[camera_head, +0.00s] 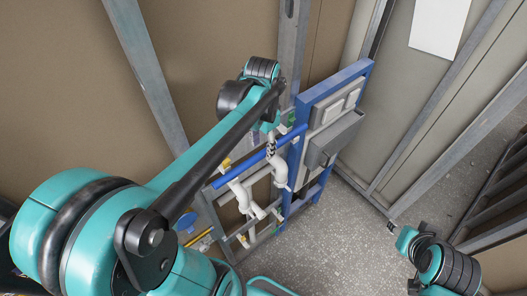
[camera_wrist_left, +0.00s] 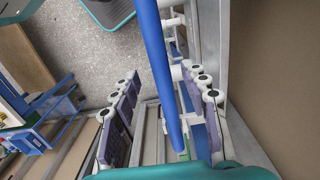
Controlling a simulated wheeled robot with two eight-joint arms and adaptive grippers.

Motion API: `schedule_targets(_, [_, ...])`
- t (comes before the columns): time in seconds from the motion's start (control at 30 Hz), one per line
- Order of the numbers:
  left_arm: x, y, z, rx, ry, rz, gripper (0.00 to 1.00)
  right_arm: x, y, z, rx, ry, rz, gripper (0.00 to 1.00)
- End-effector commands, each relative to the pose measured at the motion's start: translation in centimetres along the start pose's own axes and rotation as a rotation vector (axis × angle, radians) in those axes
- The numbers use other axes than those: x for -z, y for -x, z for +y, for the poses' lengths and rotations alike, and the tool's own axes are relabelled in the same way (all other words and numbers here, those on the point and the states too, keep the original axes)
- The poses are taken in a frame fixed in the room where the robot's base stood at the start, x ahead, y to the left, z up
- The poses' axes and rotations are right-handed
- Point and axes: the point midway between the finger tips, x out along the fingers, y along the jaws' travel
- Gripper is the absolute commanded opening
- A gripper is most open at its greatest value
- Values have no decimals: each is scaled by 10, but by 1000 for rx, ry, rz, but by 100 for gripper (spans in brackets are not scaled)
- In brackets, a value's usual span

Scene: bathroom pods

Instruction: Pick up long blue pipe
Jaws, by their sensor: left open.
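The long blue pipe (camera_head: 240,167) runs slantwise in front of the wall frame in the head view. In the left wrist view the pipe (camera_wrist_left: 160,65) runs from the top edge down between my fingers. My left gripper (camera_head: 271,146) is at the pipe, near its right part in the head view. In the left wrist view my left gripper (camera_wrist_left: 163,105) is open, with one finger on each side of the pipe and gaps between. Part of the right arm shows at lower right in the head view, with a small dark tip (camera_head: 391,227); its jaw state is unclear.
White bent pipes (camera_head: 280,172) hang just below the blue pipe. A blue frame with grey boxes (camera_head: 335,138) stands right of my left gripper. Metal studs and brown wall panels lie behind. The grey floor (camera_head: 335,240) is clear in the middle.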

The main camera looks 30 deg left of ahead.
Motion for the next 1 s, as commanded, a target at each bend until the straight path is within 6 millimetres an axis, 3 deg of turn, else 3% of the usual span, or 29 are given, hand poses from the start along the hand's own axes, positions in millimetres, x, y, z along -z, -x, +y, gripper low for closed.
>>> schedule_targets(0.2, [1, -24, 1, 0, 0, 0, 45, 2, 3, 0, 0, 0, 0, 40])
schedule_targets(0.43, [1, -26, 1, 0, -1, 0, 45, 2, 3, 0, 0, 0, 0, 40])
schedule_targets(0.47, [1, -26, 1, 0, -1, 0, 42, 2, 3, 0, 0, 0, 0, 40])
schedule_targets(0.6, [1, -26, 1, 0, -1, 0, 5, 2, 3, 0, 0, 0, 0, 40])
schedule_targets(0.63, [1, -26, 1, 0, -1, 0, 0, 2, 3, 0, 0, 0, 0, 40])
schedule_targets(1.0, [1, -25, 1, 0, -1, 0, 0, 2, 2, 0, 0, 0, 0, 40])
